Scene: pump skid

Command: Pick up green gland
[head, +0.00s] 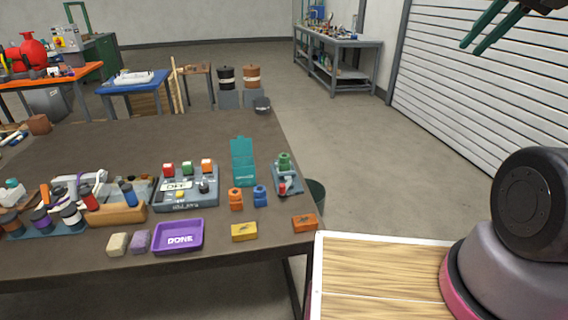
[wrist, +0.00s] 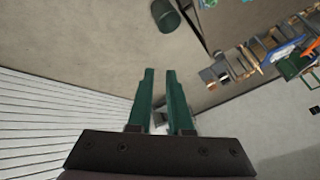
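The green gland (head: 284,161) is a small ringed green part. It sits at the back of a small grey-blue stand (head: 287,181) near the right edge of the dark table, with a red part in front of it. My gripper (head: 471,47) has green fingers and is at the top right of the head view, high up and far to the right of the gland. In the wrist view my gripper (wrist: 160,72) has its fingers apart with nothing between them. I cannot make out the gland in the wrist view.
Orange (head: 235,198) and blue (head: 260,195) glands stand left of the stand, with a teal holder (head: 243,162) behind them. A purple tray (head: 178,237), a yellow box (head: 244,232) and an orange box (head: 305,223) lie in front.

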